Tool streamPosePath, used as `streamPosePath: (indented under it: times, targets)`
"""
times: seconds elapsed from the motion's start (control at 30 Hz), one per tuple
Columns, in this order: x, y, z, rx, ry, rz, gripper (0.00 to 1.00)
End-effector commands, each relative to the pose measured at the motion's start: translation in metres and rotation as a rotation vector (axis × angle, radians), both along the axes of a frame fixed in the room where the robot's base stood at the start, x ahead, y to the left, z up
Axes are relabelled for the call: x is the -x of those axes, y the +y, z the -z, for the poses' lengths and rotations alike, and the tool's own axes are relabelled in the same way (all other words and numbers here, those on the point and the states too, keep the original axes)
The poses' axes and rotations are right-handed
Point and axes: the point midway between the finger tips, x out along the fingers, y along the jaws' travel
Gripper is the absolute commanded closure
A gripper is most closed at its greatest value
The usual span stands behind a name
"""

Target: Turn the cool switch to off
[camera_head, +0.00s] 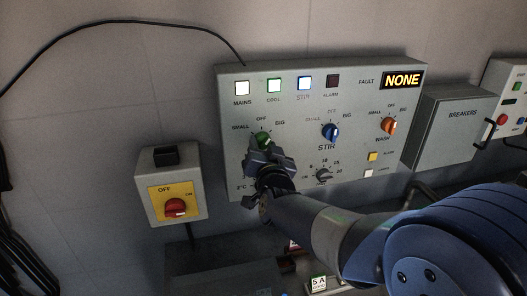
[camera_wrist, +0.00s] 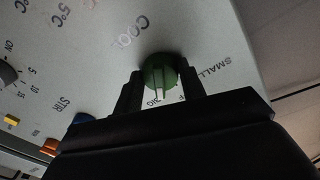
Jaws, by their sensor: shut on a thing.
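The cool switch is a green knob (camera_head: 263,138) on the left of the grey control panel (camera_head: 225,105), with OFF above it, SMALL to its left and BIG to its right. In the wrist view the green knob (camera_wrist: 157,68) sits between my two fingers, with the COOL lettering beyond it. Its pale ridge points down, roughly between the partly hidden BIG and OFF marks; the exact setting is hard to tell. My gripper (camera_head: 262,147) is shut on this knob, and it also shows in the wrist view (camera_wrist: 160,88). My gripper hides part of the panel below the knob.
To the right are the blue STIR knob (camera_head: 330,132), the orange WASH knob (camera_head: 388,126) and a dark dial (camera_head: 323,175) below. A yellow isolator with a red knob (camera_head: 175,207) is at left. The fault display (camera_head: 402,80) reads NONE. A breakers box (camera_head: 455,140) stands right.

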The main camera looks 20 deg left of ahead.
Motion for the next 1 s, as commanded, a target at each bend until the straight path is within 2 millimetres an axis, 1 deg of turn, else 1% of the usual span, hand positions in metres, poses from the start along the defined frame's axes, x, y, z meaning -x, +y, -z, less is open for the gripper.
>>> streamPosePath:
  times: [0.03, 0.5, 0.73, 1.0]
  targets:
    - [-0.0001, -0.0005, 0.0035, 0.035, -0.021, 0.000, 0.84]
    - [-0.0010, -0.0018, 0.0035, 0.372, -0.228, 0.001, 0.84]
    - [-0.0011, -0.0021, 0.0027, 0.474, -0.290, 0.000, 0.84]
    - [-0.0011, -0.0020, 0.0020, 0.527, -0.322, -0.001, 0.84]
